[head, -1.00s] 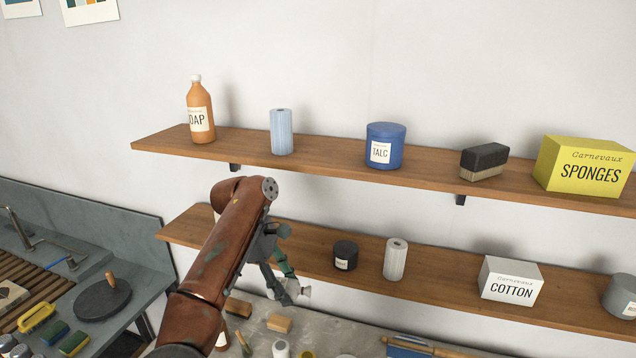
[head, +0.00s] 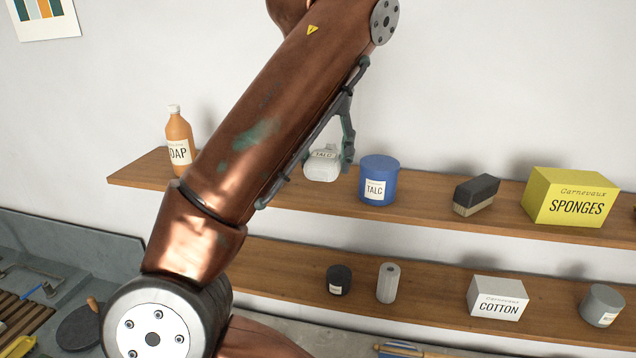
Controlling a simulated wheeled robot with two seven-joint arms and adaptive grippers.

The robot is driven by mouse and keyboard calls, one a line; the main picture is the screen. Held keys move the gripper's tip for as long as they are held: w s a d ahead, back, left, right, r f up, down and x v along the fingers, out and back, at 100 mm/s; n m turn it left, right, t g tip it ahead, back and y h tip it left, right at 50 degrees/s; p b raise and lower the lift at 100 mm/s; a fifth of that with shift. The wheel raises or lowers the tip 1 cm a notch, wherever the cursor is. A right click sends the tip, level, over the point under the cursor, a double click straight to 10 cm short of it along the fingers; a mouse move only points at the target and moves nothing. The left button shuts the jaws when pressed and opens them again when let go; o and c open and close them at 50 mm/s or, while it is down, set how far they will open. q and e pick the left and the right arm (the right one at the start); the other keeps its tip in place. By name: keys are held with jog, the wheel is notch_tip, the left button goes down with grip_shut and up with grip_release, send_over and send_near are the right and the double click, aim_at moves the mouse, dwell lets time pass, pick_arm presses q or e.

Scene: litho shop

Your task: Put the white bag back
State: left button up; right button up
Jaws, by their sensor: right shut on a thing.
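I cannot tell whether the bag's base touches the shelf. My left gripper is not in view.
An orange soap bottle (head: 179,142) stands at the shelf's left end. A dark brush (head: 475,195) and yellow SPONGES box (head: 568,197) stand to the right. The lower shelf (head: 430,290) holds a dark jar (head: 339,279), grey roll (head: 388,283) and COTTON box (head: 497,298).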

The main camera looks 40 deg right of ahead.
jog(key=p, duration=0.3)
send_near(322, 192)
jog(key=shift+w+d+f+p, duration=0.4)
jog(key=shift+d+f+p, duration=0.3)
jog(key=shift+f+p, duration=0.1)
jog(key=shift+w+d+f, duration=0.25)
jog(key=shift+w+f, duration=0.05)
jog(key=shift+f, duration=0.15)
notch_tip(322, 192, down, 3)
jog(key=shift+r+p, duration=0.2)
jog(key=shift+p, duration=0.95)
jog(key=shift+f, duration=0.2)
